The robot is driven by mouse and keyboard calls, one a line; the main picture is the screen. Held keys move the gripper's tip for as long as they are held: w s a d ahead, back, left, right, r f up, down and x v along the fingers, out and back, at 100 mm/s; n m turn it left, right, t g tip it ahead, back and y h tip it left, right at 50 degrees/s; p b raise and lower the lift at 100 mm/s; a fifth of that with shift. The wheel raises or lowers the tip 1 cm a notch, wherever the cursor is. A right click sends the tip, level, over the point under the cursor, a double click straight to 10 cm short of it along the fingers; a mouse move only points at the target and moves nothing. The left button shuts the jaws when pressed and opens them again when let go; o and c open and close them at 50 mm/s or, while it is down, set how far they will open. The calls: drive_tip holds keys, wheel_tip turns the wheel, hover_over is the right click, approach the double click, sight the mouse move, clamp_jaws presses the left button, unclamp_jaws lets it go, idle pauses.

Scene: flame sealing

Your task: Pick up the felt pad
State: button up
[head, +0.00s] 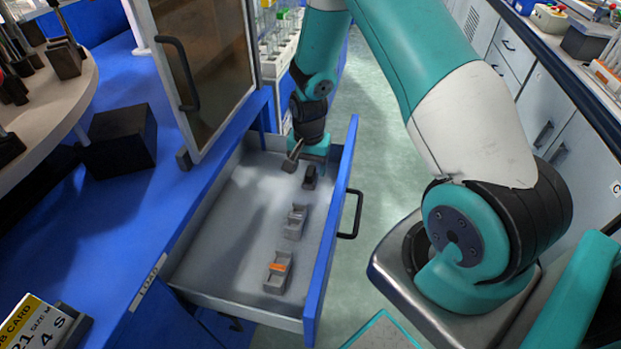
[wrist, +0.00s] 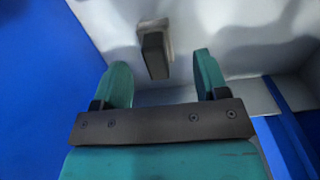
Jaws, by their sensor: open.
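A dark block (head: 310,178), which looks like the felt pad, stands in a small grey holder near the far end of the open drawer (head: 215,235). In the wrist view the dark block (wrist: 155,55) sits in its pale holder (wrist: 153,24), ahead of my fingertips and roughly between their lines. My gripper (head: 294,157) is over the far end of the drawer, close to the block. In the wrist view my gripper (wrist: 164,68) has its two teal fingers wide apart with nothing between them. The block appears apart from both fingers.
Two more grey holders stand in a row nearer the front: one with a grey piece (head: 296,220), one with an orange piece (head: 278,270). The drawer's blue front panel (head: 334,230) and the cabinet door (head: 205,65) flank the space. The drawer's left floor is clear.

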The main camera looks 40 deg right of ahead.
sight(310, 170)
wheel_tip(310, 170, down, 4)
drive_tip(key=shift+s+d+f, duration=0.1)
drive_tip(key=shift+s+f, duration=0.05)
drive_tip(key=c, duration=1)
wheel_tip(310, 170, up, 20)
drive_tip(key=shift+r+p, duration=0.1)
drive_tip(key=shift+p, duration=0.95)
drive_tip(key=shift+o, duration=0.4)
